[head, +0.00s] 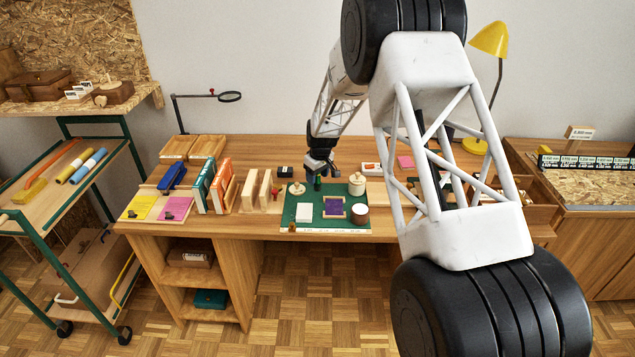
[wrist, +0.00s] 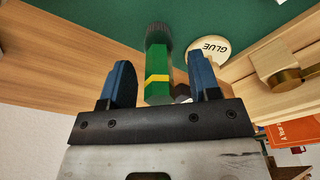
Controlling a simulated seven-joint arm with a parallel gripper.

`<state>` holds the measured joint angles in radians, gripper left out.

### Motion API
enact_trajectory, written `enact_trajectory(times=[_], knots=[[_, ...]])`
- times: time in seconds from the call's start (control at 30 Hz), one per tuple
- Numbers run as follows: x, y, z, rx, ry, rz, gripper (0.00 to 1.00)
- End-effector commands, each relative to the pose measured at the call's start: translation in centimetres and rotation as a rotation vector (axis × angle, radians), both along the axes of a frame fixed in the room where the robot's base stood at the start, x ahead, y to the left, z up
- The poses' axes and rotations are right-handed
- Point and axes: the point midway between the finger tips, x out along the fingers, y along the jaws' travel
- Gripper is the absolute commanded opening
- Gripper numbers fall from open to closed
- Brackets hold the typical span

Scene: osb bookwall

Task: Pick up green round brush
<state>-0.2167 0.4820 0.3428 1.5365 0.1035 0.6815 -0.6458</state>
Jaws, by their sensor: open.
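The green round brush (wrist: 157,92) shows in the wrist view, with a green handle, a yellow band and dark bristles at its far end. My gripper (wrist: 162,68) is open, with one blue finger on each side of the brush and visible gaps between the fingers and the handle. It is not shut on the brush.
A round lid marked GLUE (wrist: 208,48) lies right of the brush. A wooden block with a brass knob (wrist: 286,79) is farther right. Books (head: 220,186) stand left of the mat.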

Motion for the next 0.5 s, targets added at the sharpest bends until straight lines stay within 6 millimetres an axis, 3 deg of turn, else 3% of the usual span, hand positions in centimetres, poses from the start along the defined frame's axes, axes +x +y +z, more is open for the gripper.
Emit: enact_trajectory(times=[0.5], knots=[[0.09,0.08,-0.82,0.000,0.000,0.000,0.56]])
